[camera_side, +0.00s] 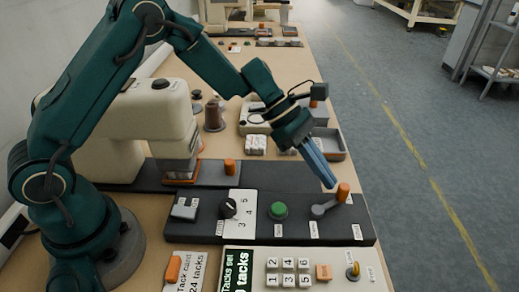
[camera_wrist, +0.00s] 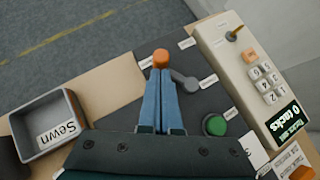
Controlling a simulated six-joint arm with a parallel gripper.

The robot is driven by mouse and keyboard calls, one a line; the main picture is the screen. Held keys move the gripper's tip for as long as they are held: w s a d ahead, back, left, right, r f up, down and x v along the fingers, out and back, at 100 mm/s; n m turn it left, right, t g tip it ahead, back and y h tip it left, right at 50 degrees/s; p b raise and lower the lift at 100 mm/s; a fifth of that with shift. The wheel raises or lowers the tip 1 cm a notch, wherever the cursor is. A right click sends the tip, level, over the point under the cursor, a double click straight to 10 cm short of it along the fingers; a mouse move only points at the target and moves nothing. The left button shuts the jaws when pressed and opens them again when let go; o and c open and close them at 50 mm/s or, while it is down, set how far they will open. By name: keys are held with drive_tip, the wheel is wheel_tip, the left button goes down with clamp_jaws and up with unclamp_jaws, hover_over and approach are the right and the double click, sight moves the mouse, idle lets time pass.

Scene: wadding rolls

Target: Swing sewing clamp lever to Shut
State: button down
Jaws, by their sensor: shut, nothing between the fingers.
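The sewing clamp lever is a grey arm with an orange knob (camera_side: 343,192) on the dark control panel (camera_side: 265,230). In the side view the lever points up and to the right from its grey pivot (camera_side: 318,210). The orange knob (camera_wrist: 161,57) also shows in the wrist view, with the grey arm (camera_wrist: 188,82) to its lower right. My gripper (camera_side: 331,184) has its blue fingers together and empty, with the tips just left of the knob. In the wrist view the fingertips (camera_wrist: 160,73) lie right at the knob; I cannot tell whether they touch. The small labels by the lever are unreadable.
A green button (camera_side: 279,210) and a dark dial (camera_side: 228,208) sit left of the lever. A cream keypad box (camera_side: 305,270) stands in front. A grey tray (camera_wrist: 45,112) marked Sewn and the cream sewing machine (camera_side: 150,110) are nearby. Floor lies beyond the table's right edge.

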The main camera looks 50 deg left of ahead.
sight(346, 189)
drive_tip(key=shift+w+d+m+g, duration=0.2)
drive_tip(key=shift+d+m+g, duration=0.15)
drive_tip(key=shift+m+g, duration=0.45)
drive_tip(key=shift+w+d+m+g, duration=0.1)
drive_tip(key=shift+d+m+g, duration=0.3)
drive_tip(key=shift+m, duration=0.4)
drive_tip(key=shift+d, duration=1.05)
drive_tip(key=shift+s+d, duration=0.25)
drive_tip(key=shift+d, duration=0.45)
drive_tip(key=shift+s+d, duration=0.1)
drive_tip(key=shift+d, duration=0.05)
